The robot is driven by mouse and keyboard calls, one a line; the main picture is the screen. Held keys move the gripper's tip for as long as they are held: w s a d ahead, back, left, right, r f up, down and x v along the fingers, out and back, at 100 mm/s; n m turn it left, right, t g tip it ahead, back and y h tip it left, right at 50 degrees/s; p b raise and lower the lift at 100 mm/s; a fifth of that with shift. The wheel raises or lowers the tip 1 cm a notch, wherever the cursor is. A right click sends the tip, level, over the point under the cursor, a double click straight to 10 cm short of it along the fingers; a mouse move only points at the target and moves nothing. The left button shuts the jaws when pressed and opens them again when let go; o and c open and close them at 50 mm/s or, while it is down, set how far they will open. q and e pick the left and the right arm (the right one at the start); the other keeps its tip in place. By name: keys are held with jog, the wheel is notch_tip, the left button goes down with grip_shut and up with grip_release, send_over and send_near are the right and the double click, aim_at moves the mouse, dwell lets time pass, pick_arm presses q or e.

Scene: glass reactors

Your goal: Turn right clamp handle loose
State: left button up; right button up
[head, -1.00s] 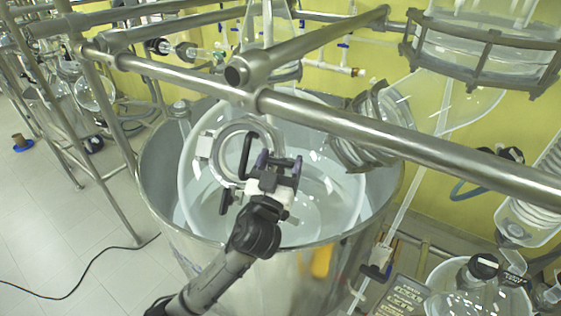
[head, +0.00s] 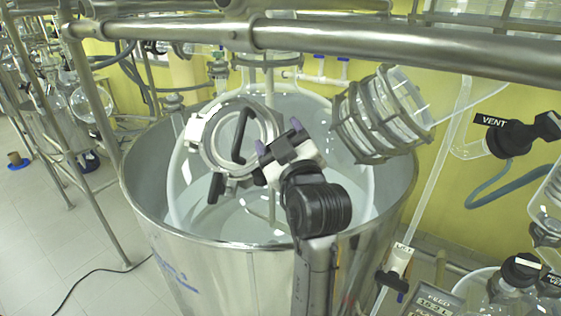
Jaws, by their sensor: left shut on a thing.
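A round metal port ring (head: 207,150) with a black curved lid handle (head: 241,135) sits on the glass reactor (head: 180,185), inside the steel vessel. A white clamp block shows on the ring's left side and a dark clamp part (head: 216,188) at its lower edge. My left gripper (head: 279,143), with purple parts at its jaws, is at the ring's right side. It is shut on the right clamp handle, which the jaws mostly hide. Its wrist is below and right of the jaws. My right gripper is not in view.
The steel vessel's rim (head: 290,246) curves in front of and around the reactor. A thick steel rail (head: 340,42) crosses above. A ribbed glass coupling (head: 380,115) stands right of the gripper, and a VENT valve (head: 515,135) is farther right.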

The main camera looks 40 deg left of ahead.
pick_arm(q)
jog(key=n+g+b, duration=0.1)
jog(key=n+g, duration=0.1)
jog(key=shift+f+n+g+b, duration=0.15)
jog(key=shift+n+g+b, duration=0.15)
jog(key=shift+n+g, duration=0.5)
jog(key=shift+n, duration=0.1)
jog(key=shift+r+n+g+b, duration=0.2)
jog(key=shift+n+g+b, duration=0.2)
jog(key=shift+n+g, duration=0.65)
jog(key=n+g+h, duration=0.1)
jog(key=n+g, duration=0.1)
jog(key=shift+r+n+g+h+p, duration=0.1)
jog(key=shift+n+g+h+p, duration=0.15)
jog(key=shift+g+h+p, duration=0.1)
jog(key=shift+n+g+h+p, duration=0.65)
jog(key=shift+n+g+h, duration=0.3)
jog(key=shift+n, duration=0.25)
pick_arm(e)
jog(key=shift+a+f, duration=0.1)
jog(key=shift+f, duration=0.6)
pick_arm(q)
jog(key=shift+f+n+g, duration=0.2)
jog(key=shift+n+g, duration=0.05)
jog(key=shift+n, duration=0.05)
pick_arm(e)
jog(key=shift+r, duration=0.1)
